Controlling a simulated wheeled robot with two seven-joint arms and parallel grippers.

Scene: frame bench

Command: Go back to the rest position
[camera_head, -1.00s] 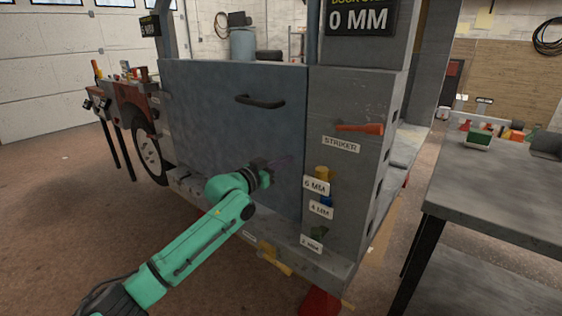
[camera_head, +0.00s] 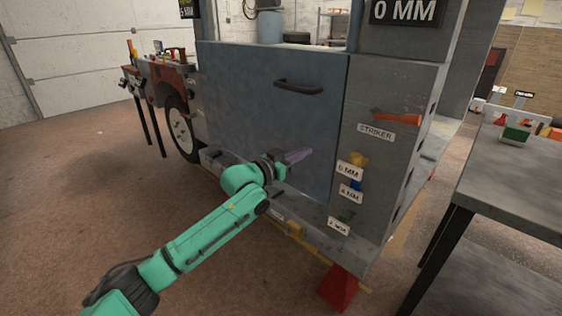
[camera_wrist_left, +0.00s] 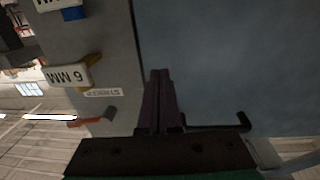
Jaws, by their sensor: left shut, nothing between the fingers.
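My left gripper (camera_head: 300,156) is in front of the lower part of a blue-grey door panel (camera_head: 262,112). Its dark purple fingers are shut together with nothing between them. They also show in the left wrist view (camera_wrist_left: 158,82), with the panel (camera_wrist_left: 225,65) behind them. I cannot tell how small the gap to the panel is. My green left arm comes in from the lower left. My right gripper is not in view.
A black handle (camera_head: 298,88) sits on the panel. The grey post to the right carries an orange striker (camera_head: 396,119), coloured gauges and a "6 MM" label (camera_head: 349,172). A red stand (camera_head: 338,289) is on the floor below. A grey table (camera_head: 515,182) stands at right. Open floor lies at left.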

